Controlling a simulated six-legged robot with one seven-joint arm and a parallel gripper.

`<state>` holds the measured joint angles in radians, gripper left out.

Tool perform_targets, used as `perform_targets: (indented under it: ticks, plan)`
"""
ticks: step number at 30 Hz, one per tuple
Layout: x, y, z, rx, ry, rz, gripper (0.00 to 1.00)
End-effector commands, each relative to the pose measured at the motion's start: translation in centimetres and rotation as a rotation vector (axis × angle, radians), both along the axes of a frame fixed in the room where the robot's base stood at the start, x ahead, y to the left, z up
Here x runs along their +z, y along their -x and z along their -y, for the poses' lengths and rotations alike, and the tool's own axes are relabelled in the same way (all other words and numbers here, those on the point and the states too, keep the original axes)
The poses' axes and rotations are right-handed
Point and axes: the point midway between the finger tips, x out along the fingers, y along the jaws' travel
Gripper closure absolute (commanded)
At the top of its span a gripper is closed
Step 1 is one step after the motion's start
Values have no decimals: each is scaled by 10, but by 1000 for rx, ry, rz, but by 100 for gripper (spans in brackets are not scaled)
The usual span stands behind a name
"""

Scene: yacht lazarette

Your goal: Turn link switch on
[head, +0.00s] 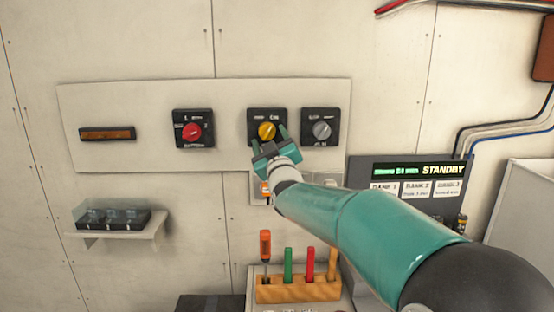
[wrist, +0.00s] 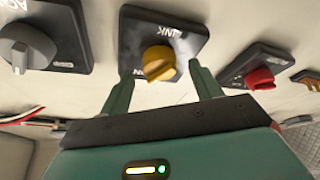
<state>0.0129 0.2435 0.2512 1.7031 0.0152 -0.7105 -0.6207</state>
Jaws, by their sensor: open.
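The link switch is a yellow rotary knob (head: 266,130) on a black square plate on the pale wall panel. In the wrist view the yellow knob (wrist: 158,63) sits below partly cut-off lettering that reads "INK". My gripper (head: 269,138) is open in front of this switch. In the wrist view my gripper (wrist: 161,74) has one green finger on each side of the knob. I see a gap on both sides and cannot tell how deep the fingertips reach. The knob's exact pointer direction is hard to read.
A grey knob (head: 322,130) is close on the right, and a red knob (head: 192,131) is further left. A display reading STANDBY (head: 419,171) stands lower right. A wooden rack (head: 298,290) holds several coloured tools below. A small shelf (head: 118,234) is at left.

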Motion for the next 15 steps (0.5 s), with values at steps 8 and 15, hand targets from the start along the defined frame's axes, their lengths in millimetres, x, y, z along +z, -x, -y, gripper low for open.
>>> perform_targets:
  ticks: [8, 15]
  plan:
    - [-18, 54, 11, -1, 2, 2, 36]
    - [-34, 97, 20, -1, 1, 2, 36]
